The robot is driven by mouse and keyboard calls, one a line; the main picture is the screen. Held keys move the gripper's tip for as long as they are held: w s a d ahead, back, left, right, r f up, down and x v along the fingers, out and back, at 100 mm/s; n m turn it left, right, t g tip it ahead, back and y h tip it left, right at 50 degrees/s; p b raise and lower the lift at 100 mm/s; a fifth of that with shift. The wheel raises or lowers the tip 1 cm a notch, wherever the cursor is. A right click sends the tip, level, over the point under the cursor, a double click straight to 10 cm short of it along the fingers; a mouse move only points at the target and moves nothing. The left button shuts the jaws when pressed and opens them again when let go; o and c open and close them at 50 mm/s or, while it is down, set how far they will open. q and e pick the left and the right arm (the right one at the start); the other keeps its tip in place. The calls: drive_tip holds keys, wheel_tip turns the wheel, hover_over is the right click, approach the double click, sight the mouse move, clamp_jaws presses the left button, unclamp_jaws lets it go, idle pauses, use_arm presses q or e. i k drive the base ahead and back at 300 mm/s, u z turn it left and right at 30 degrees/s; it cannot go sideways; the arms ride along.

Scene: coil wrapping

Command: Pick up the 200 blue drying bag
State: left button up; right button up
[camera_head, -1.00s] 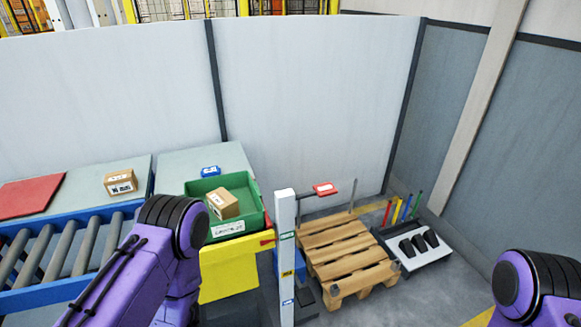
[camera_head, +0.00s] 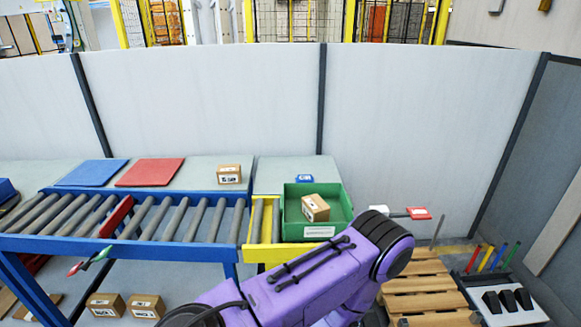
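A small blue packet with a white label (camera_head: 304,178), which looks like the blue drying bag, lies on the grey-green table top behind the green bin (camera_head: 340,200). Its printed number is too small to read. One of my purple arms reaches in from the bottom, its thick black-ringed joint right of the bin. Neither of my grippers is in view.
A cardboard box (camera_head: 315,208) sits in the green bin. Left of it runs a blue-framed roller conveyor (camera_head: 170,218). Red (camera_head: 150,172) and blue (camera_head: 91,172) mats and another box (camera_head: 229,174) lie behind. A wooden pallet (camera_head: 425,290) stands at right.

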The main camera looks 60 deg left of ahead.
sight(304, 178)
drive_tip(key=k, duration=0.45)
drive_tip(key=u, duration=0.8)
